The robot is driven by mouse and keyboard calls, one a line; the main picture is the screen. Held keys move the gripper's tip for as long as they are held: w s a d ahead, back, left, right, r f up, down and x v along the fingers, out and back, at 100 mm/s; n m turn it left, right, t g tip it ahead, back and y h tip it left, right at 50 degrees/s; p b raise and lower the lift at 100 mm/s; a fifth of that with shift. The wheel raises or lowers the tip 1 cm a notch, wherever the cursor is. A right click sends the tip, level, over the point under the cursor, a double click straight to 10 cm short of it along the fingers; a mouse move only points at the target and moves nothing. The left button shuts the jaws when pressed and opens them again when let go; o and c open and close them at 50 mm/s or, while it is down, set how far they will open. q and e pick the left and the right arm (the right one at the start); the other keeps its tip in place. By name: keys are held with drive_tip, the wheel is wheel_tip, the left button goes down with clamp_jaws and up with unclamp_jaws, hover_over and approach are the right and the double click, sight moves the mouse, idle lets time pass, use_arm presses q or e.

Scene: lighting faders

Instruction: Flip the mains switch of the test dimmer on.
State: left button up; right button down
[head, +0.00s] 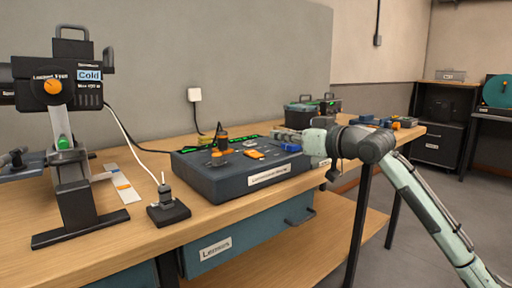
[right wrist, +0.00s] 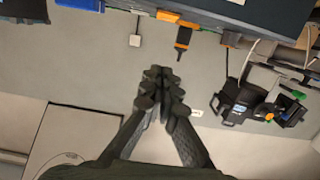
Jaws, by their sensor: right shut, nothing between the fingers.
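The dark box with a white label (head: 215,180), seemingly the test dimmer, stands on the bench in the head view. Its top carries orange parts, knobs and a blue part (head: 291,147); an orange part (head: 254,154) sits near the middle. I cannot tell which is the mains switch or its position. My right gripper (head: 279,134) reaches in from the right over the box's far right top. It is shut and empty, and whether it touches the box is unclear. The right wrist view shows its closed fingers (right wrist: 160,74). My left gripper is not in view.
A stage light (head: 75,85) stands at the left, with a small black switch-like block (head: 168,212) in front on the bench (head: 120,245). A white wall socket (head: 194,95) is behind the box. Dark cases (head: 300,115) and blue-orange items (head: 385,122) lie beyond my right arm.

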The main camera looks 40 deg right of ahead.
drive_tip(key=p, duration=0.2)
hover_over(257, 154)
drive_tip(key=s, duration=0.1)
drive_tip(key=shift+s+a+f, duration=0.1)
drive_tip(key=shift+f, duration=0.25)
drive_tip(key=f, duration=0.1)
drive_tip(key=w+f, duration=0.1)
drive_tip(key=f, duration=0.1)
drive_tip(key=shift+f, duration=0.1)
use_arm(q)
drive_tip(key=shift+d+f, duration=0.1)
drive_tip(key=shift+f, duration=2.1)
use_arm(e)
drive_tip(key=shift+f, duration=0.6)
